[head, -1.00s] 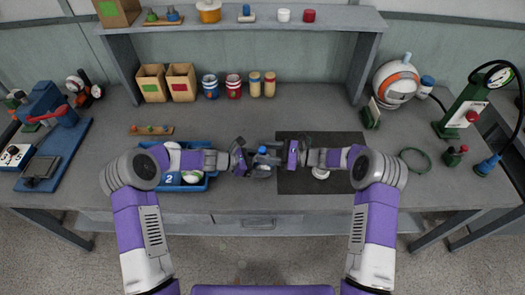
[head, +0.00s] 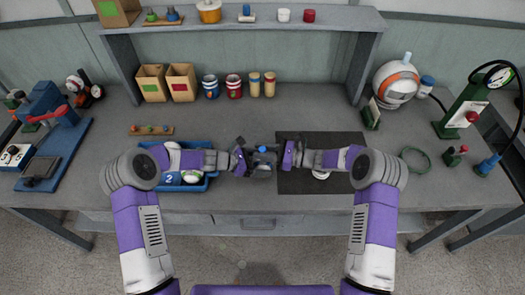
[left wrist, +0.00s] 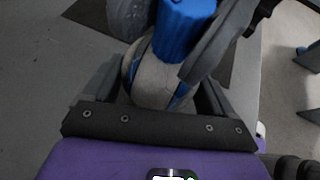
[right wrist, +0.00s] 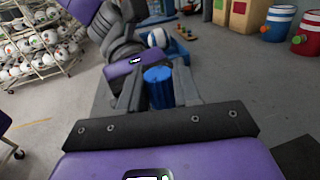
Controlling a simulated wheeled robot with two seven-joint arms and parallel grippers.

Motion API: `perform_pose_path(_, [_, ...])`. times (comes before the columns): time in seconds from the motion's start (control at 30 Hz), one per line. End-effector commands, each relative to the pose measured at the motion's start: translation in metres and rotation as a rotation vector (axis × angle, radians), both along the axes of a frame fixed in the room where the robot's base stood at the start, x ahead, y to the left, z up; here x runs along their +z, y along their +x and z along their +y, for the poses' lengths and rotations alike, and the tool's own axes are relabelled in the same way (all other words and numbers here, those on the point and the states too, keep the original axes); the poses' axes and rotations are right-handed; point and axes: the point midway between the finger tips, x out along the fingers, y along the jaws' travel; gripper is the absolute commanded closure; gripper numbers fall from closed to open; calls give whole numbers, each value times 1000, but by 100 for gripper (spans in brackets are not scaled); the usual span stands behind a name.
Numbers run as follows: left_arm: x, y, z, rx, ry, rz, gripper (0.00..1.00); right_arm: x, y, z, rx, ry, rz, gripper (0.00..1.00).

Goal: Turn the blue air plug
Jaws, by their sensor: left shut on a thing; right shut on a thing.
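The blue air plug (head: 262,149) stands at the top of a greyish ball (left wrist: 152,78) with blue patches, between my two grippers in the head view. My left gripper (head: 248,160) is shut on the ball, whose sides lie between its fingers in the left wrist view. The plug also shows there as a ribbed blue cylinder (left wrist: 183,28). My right gripper (head: 279,157) comes in from the right and is shut on the plug, which sits between its fingers in the right wrist view (right wrist: 158,87). The fingers hide much of the ball in the head view.
A blue tray (head: 207,185) with balls lies under my left forearm. A dark mat (head: 320,188) lies below my right gripper, with a small white item on it. Boxes and cans (head: 233,87) stand at the back. A blue press (head: 50,112) stands far left.

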Motion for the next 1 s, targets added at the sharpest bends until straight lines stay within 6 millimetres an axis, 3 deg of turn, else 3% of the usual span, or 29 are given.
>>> perform_pose_path(0.4, [0, 0, 0, 0, 1, 2, 33, 1, -1, 0, -321, 7, -1, 98])
perform_pose_path(0.9, [-1, 0, 1, 1, 2, 3, 33, 2, 0, 0, -374, 6, -6, 98])
perform_pose_path(0.93, [-1, 0, 1, 1, 2, 3, 33, 2, 0, 0, -374, 6, -7, 63])
perform_pose_path(1.0, [-1, 0, 1, 1, 2, 3, 33, 2, 0, 0, -374, 6, -6, 52])
